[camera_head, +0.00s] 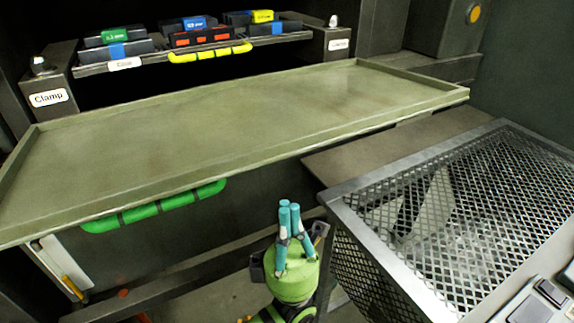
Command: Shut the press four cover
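No label naming press four is readable, so I cannot tell for sure which part is its cover. A wide olive panel with a raised rim (215,130) spans the middle of the head view. A green handle (155,207) shows below its front edge. A metal mesh box (460,215) with a solid frame stands at the right. My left gripper (289,207), green with teal fingers, points up between the panel's front edge and the mesh box. Its fingertips are close together with nothing seen between them, and it appears apart from both. My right gripper is not in view.
A shelf with a yellow handle (210,53) holds several dark boxes with coloured labels behind the panel. A post labelled Clamp (48,98) stands at the left. A control box with buttons (540,298) is at the lower right. Dark floor shows below the gripper.

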